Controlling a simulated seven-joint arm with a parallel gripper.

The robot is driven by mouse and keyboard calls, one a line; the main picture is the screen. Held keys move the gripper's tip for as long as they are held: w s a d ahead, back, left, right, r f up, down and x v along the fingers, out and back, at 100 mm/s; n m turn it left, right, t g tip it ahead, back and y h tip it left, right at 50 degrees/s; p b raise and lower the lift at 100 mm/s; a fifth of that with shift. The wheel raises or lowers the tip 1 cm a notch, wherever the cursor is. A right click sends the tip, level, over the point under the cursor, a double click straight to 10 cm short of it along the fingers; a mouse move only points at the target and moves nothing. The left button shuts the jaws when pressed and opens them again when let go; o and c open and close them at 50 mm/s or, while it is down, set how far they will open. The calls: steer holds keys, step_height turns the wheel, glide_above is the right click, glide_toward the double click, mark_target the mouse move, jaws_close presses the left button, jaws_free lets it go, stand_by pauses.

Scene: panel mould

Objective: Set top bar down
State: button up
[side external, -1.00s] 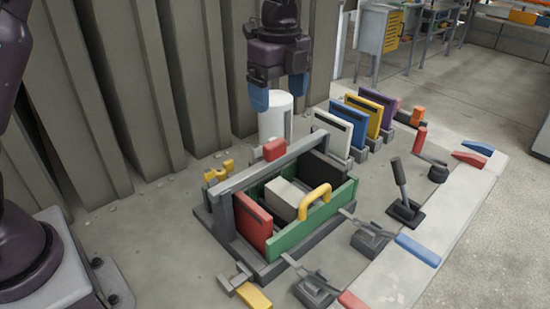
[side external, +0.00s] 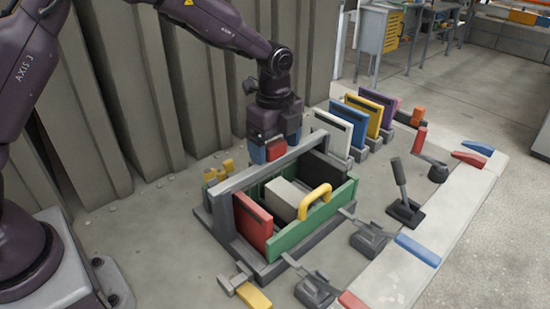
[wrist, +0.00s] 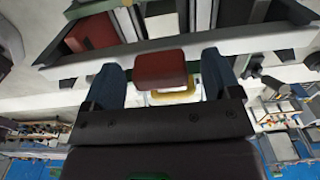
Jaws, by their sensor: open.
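The top bar (side external: 240,178) is a long grey beam lying along the back upper edge of the mould, with a red grip block (side external: 277,151) on its top near the middle. My gripper (side external: 275,153) is down at this block. In the wrist view, my gripper (wrist: 160,76) is open, with one blue finger on each side of the red block (wrist: 160,66); gaps show between fingers and block. The bar (wrist: 225,44) runs across that view beneath it. The mould holds a red panel (side external: 253,222), a black panel (side external: 325,168) and a pale block (side external: 286,197).
A green side panel (side external: 312,220) with a yellow handle (side external: 314,199) closes the mould's front. White (side external: 334,130), blue, yellow and purple panels stand in a rack behind right. A black lever (side external: 400,178) and clamps (side external: 370,238) stand at front right. A corrugated wall (side external: 170,90) is close behind.

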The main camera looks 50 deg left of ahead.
steer(key=shift+r, duration=0.1)
steer(key=c, duration=1.4)
